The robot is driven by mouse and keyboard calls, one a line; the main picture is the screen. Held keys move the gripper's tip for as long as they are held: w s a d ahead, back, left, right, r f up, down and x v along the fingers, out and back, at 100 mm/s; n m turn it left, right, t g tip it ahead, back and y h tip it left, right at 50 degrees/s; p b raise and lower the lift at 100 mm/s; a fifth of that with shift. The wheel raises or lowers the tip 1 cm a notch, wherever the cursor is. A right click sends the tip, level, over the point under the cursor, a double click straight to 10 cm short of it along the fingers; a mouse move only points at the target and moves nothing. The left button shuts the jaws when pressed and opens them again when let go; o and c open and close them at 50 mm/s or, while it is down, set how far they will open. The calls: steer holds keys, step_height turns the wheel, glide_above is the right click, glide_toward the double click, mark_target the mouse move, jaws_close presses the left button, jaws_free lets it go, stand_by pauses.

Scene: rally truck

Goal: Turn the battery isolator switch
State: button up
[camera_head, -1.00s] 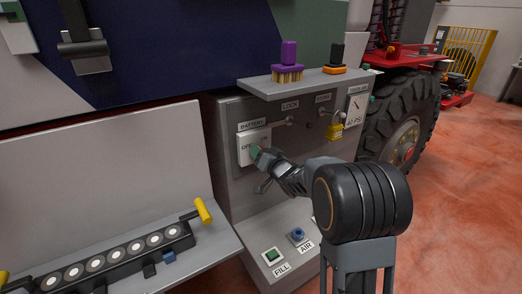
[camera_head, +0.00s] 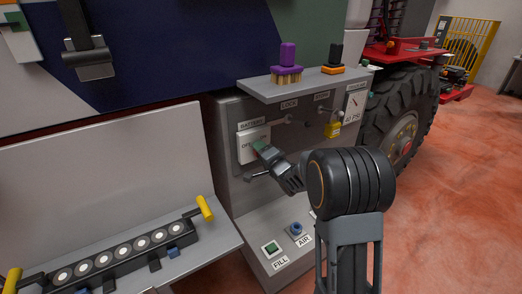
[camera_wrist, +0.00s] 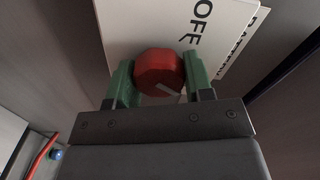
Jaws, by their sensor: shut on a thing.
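The battery isolator switch is a red knob (camera_wrist: 160,72) on a white plate (camera_head: 247,146) under a BATTERY label on the grey panel. In the wrist view the plate (camera_wrist: 125,28) shows the letters OFF beside the knob. My gripper (camera_wrist: 160,82) has its green fingers on both sides of the knob, shut on it. In the head view my gripper (camera_head: 260,147) reaches the plate from the right, and its fingers hide the knob there. A pale mark shows on the knob's near face; where it points relative to the lettering I cannot tell for sure.
A shelf (camera_head: 303,84) above the panel holds a purple brush (camera_head: 287,65) and an orange-and-black brush (camera_head: 334,62). A yellow padlock (camera_head: 333,129) hangs to the right. FILL (camera_head: 271,248) and AIR (camera_head: 296,229) fittings sit below. A light bar (camera_head: 110,262) lies at lower left.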

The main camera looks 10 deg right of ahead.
steer(key=shift+m, duration=0.4)
steer(key=o, duration=0.9)
steer(key=b+v, duration=0.2)
steer(key=v, duration=1.2)
steer(key=shift+w, duration=0.1)
